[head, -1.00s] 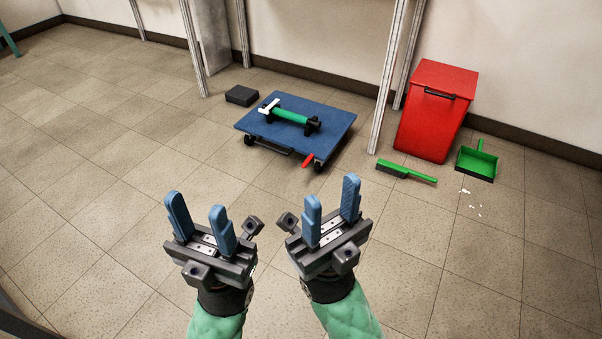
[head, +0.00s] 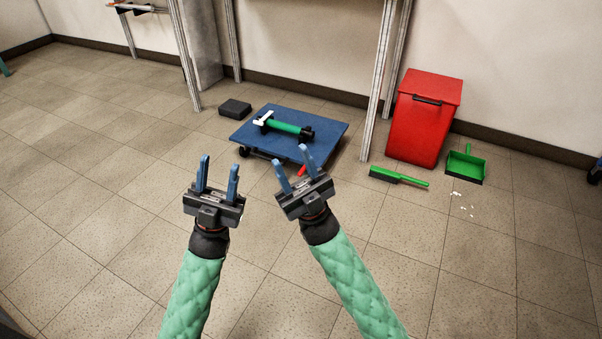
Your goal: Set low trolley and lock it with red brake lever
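The low trolley (head: 328,130) is a flat blue platform on small dark wheels, standing on the floor ahead of me. A green roll with a white end piece and a black end (head: 284,126) lies on it. The red brake lever (head: 302,170) shows at the trolley's near edge, partly hidden behind my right gripper. My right gripper (head: 291,168) is open and empty, in front of the trolley's near right side in the picture. My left gripper (head: 218,176) is open and empty, left of and nearer than the trolley. I see no contact with the trolley.
A dark block (head: 235,108) lies behind the trolley's left. A red bin (head: 423,122) stands right, beside pale table legs (head: 384,75). A green brush (head: 398,178), green dustpan (head: 466,165) and white scraps (head: 458,201) lie nearby. Floor at left is clear.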

